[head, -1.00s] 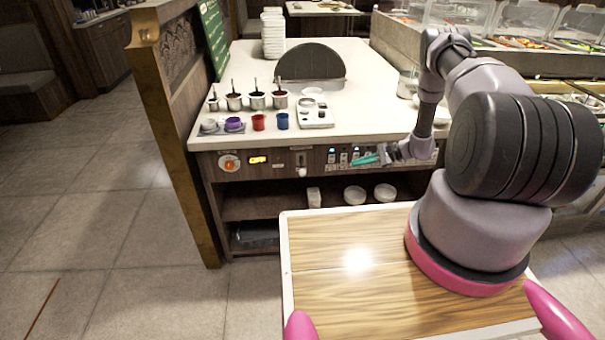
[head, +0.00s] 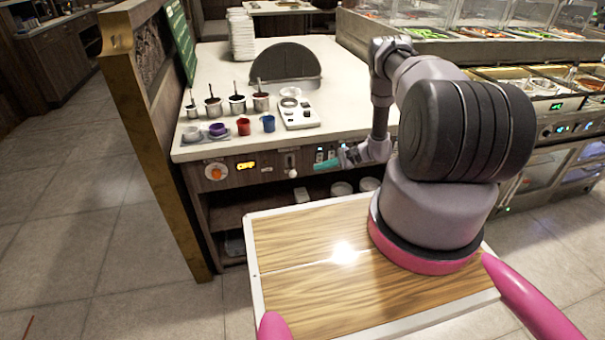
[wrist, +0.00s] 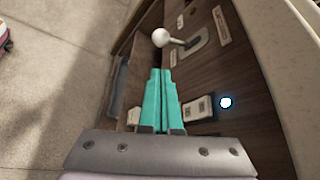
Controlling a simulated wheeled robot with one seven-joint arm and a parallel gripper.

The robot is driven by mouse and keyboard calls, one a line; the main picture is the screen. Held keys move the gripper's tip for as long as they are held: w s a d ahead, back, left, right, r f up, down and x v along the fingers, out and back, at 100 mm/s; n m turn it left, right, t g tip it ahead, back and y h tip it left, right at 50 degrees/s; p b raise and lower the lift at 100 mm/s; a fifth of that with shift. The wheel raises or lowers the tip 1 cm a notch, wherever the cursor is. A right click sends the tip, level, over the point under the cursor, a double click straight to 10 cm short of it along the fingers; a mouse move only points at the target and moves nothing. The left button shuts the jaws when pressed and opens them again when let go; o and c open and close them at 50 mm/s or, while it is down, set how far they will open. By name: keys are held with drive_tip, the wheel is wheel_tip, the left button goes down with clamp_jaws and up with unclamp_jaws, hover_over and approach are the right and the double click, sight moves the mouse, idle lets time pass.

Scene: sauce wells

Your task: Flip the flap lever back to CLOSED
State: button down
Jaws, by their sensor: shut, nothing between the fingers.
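The flap lever has a white ball knob (wrist: 161,37) on a short metal stem, set in a slotted plate (wrist: 197,42) on the dark wood front panel. It also shows in the head view as a small white knob (head: 292,173). My gripper's teal fingers (wrist: 161,72) are shut with nothing between them. They point towards the knob, with a small gap between the tips and the knob in the wrist view. In the head view my gripper (head: 318,166) is just right of the lever. The lettering by the lever is too small to read.
Rocker switches (wrist: 199,109) and a lit blue button (wrist: 226,102) sit beside my fingers. An orange dial (head: 215,173) and a lit display (head: 246,165) are left of the lever. Cups and pots stand on the white counter (head: 350,95) above. Bowls (head: 341,188) sit on the shelf below.

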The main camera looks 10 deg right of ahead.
sight(292, 170)
drive_tip(key=x, duration=0.9)
drive_tip(key=shift+w+a+f, duration=0.1)
drive_tip(key=shift+a+f, duration=0.05)
drive_tip(key=shift+a, duration=0.1)
drive_tip(key=shift+s+r+m+g, duration=0.25)
drive_tip(key=shift+r+m+g, duration=0.2)
drive_tip(key=shift+m+g, duration=0.45)
drive_tip(key=shift+s+r, duration=0.2)
drive_tip(key=shift+r, duration=0.85)
drive_tip(key=shift+s+r, duration=0.2)
drive_tip(key=shift+r, duration=1)
drive_tip(key=shift+d, duration=0.1)
